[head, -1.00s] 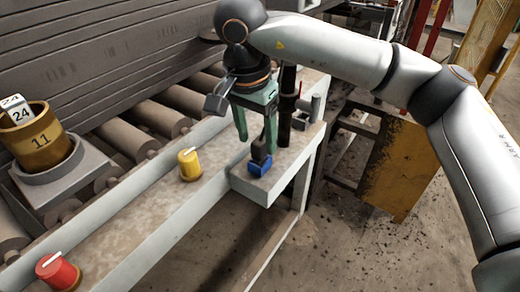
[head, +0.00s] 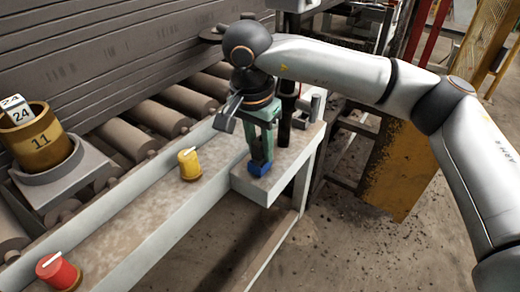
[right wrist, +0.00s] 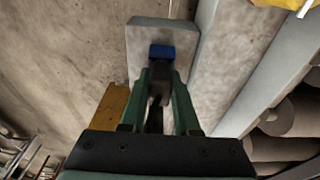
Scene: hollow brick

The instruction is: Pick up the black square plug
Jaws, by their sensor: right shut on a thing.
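The black square plug (right wrist: 159,84) stands at a blue block (head: 259,169) on the pale ledge at the end of the conveyor's side rail. My right gripper (head: 260,155) points down over it, its green fingers shut on the plug. The fingers hide most of the plug in the head view. In the right wrist view the dark plug sits between the fingertips, with the blue block (right wrist: 162,52) just beyond them. I cannot tell whether the blue block is part of the plug. My left gripper is not in view.
A yellow knob (head: 189,164) and a red knob (head: 58,272) stand on the rail (head: 150,215). A dark upright post (head: 287,105) is close behind my right gripper.

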